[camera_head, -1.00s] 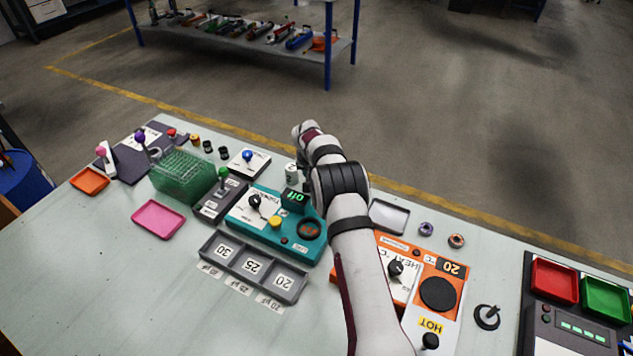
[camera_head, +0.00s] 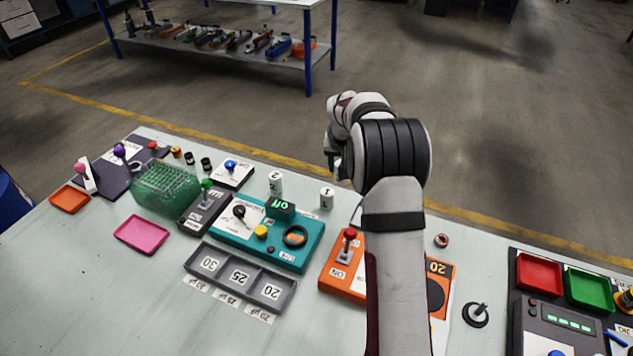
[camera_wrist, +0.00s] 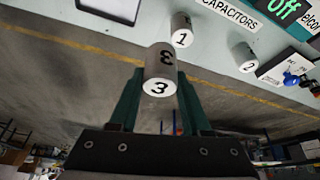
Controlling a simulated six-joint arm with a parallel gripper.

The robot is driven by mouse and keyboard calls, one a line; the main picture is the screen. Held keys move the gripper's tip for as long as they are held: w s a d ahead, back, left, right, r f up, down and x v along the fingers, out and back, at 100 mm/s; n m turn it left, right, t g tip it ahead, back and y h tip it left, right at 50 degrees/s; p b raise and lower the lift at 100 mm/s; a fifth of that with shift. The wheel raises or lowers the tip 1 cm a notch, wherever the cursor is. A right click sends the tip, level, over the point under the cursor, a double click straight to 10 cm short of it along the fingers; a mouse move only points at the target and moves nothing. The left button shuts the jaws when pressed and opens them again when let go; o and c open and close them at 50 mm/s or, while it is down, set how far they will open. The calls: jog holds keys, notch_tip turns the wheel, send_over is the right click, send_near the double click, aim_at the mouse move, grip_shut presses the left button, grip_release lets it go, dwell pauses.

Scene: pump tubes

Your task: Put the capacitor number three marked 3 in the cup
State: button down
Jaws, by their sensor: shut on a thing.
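My gripper (camera_wrist: 160,92) is shut on the white cylindrical capacitor marked 3 (camera_wrist: 158,68), seen in the wrist view, and holds it up off the table. In the head view the gripper is mostly hidden by my arm. White capacitor 1 (camera_head: 327,198) stands upright behind the teal and orange devices; it also shows in the wrist view (camera_wrist: 181,30). Capacitor 2 (camera_head: 276,184) stands upright to its left, also in the wrist view (camera_wrist: 243,57).
A teal device (camera_head: 305,250) with knobs and an orange device (camera_head: 345,280) with a red lever stand in front. A grey three-compartment tray (camera_head: 240,278), pink tray (camera_head: 142,235) and green rack (camera_head: 166,190) lie left. Red (camera_head: 540,272) and green (camera_head: 590,290) trays are right.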

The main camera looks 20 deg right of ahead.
jog(key=s+a+r+n+y, duration=0.1)
jog(key=s+a+r+n, duration=0.15)
jog(key=s, duration=0.45)
jog(key=s+a+r+n, duration=0.1)
jog(key=s+a+n, duration=0.1)
jog(key=s+a, duration=0.35)
jog(key=shift+t, duration=0.3)
jog(key=w+a+f, duration=0.1)
jog(key=a+f, duration=0.1)
jog(key=w+a+f, duration=0.4)
jog(key=shift+a+f, duration=0.25)
jog(key=shift+a, duration=0.05)
jog(key=f, duration=0.4)
jog(key=shift+w+a, duration=0.2)
jog(key=shift+a, duration=0.05)
jog(key=shift+f, duration=0.2)
jog(key=shift+f, duration=0.1)
jog(key=shift+c, duration=1.8)
grip_release()
